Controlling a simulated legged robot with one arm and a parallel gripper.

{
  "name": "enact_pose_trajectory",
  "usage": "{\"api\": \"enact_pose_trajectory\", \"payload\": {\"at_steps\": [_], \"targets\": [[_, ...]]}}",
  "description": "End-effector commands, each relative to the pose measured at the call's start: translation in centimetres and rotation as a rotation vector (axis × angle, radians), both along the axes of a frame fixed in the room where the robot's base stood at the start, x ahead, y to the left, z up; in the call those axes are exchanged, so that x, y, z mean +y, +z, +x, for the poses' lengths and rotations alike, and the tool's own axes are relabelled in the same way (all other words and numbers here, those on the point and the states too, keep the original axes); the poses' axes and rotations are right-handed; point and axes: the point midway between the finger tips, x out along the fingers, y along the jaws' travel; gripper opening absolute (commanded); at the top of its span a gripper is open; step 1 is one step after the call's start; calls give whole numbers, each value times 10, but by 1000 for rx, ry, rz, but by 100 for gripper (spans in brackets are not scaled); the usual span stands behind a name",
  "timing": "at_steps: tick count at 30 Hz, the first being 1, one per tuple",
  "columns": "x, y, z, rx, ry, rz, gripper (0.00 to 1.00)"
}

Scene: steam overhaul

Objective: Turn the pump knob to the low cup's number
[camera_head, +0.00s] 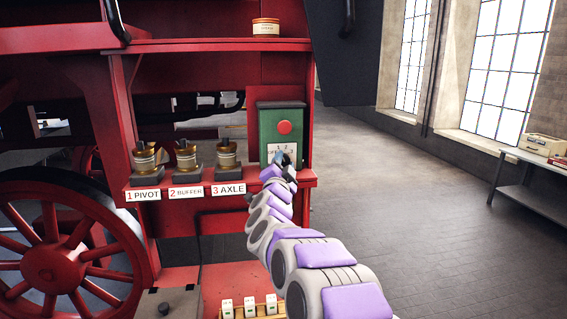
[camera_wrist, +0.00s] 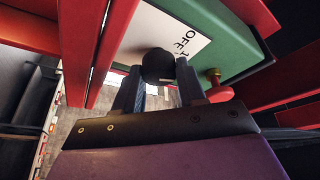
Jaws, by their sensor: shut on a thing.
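The green pump box (camera_head: 268,125) stands on the red shelf, with a round red button and a white number plate (camera_head: 279,149). The plate also shows in the wrist view (camera_wrist: 188,32), where "OFF" and "1" can be read. The black pump knob (camera_wrist: 158,62) sits at the plate's edge; its pointing is not clear. My gripper (camera_head: 281,160) is at the box front, its fingers (camera_wrist: 158,78) shut on the knob from both sides. Three brass cups stand left of the box: pivot cup (camera_head: 145,160), buffer cup (camera_head: 187,157) and axle cup (camera_head: 227,155). Their fill levels are too small to tell.
Labels read 1 PIVOT (camera_head: 144,195), 2 BUFFER (camera_head: 187,192) and 3 AXLE (camera_head: 229,189). A tin (camera_head: 265,27) sits on the upper shelf. A red spoked wheel (camera_head: 55,265) is at left. A wooden tray (camera_head: 262,312) with white blocks is below.

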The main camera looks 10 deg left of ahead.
Motion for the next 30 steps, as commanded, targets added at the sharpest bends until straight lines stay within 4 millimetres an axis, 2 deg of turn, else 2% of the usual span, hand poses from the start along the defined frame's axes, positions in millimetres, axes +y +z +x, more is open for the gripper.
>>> {"api": "enact_pose_trajectory", "payload": {"at_steps": [1, 11, 12, 19, 30], "targets": [[1, -5, 1, 10, 3, 1, 9], [1, -6, 1, 10, 2, 2, 9], [1, -6, 1, 10, 2, 2, 43], [0, -3, -1, 5, 1, 3, 64], [-2, 0, -3, 3, 0, 5, 64]]}}
